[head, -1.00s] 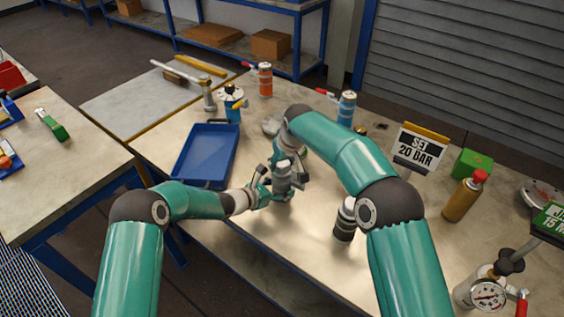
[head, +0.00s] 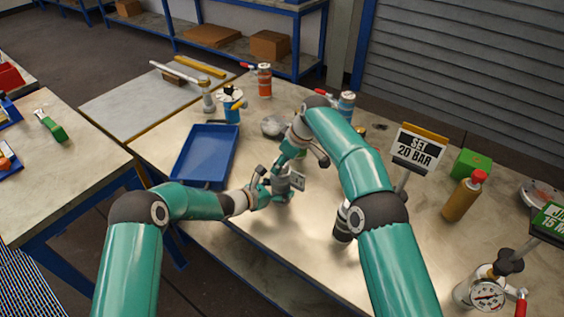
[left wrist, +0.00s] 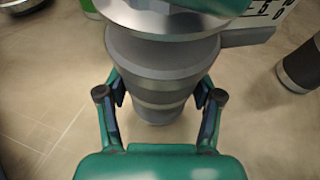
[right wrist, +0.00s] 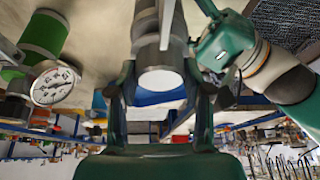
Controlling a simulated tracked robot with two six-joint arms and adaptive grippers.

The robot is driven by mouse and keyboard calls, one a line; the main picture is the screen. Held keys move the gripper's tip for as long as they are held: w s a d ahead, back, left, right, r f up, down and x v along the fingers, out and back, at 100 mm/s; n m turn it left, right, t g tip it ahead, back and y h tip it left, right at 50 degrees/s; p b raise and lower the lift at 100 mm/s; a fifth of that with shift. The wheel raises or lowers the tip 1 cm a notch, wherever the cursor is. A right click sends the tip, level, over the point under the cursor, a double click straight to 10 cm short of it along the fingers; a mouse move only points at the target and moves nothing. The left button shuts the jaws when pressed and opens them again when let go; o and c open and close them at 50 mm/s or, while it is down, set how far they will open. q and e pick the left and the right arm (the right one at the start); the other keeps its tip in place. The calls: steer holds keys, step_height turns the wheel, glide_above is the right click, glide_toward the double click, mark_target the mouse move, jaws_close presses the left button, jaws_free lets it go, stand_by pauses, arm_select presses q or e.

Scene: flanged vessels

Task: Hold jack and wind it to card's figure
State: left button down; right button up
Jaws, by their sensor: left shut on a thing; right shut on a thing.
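The jack (head: 283,184) is a grey stepped cylinder standing upright near the table's front edge, with a small marked plate (head: 298,180) at its side. My left gripper (head: 266,190) is shut on its body from the left. The left wrist view shows the body (left wrist: 160,75) between the fingers and part of the plate (left wrist: 262,22). My right gripper (head: 287,160) is shut on the upper part from above; the grey cylinder also fills its jaws in the right wrist view (right wrist: 157,45). The plate's reading is too small to tell. A white card (head: 416,148) reads "SET 20 BAR".
A green sign (head: 549,217), partly cut off, shows "15 M". A gauge vessel (head: 487,293) stands front right; a dark-banded cylinder (head: 343,222) is beside my right arm. A blue tray (head: 205,153) lies left of the jack. Brown bottle (head: 461,199) and green box (head: 471,164) stand right.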

steer(key=shift+d+f, duration=0.15)
steer(key=shift+f, duration=0.15)
steer(key=o, duration=1.2)
steer(key=shift+c, duration=0.2)
steer(key=shift+r, duration=0.2)
steer(key=shift+r, duration=0.2)
steer(key=v, duration=1.1)
steer(key=shift+d+r, duration=0.1)
steer(key=shift+r, duration=0.05)
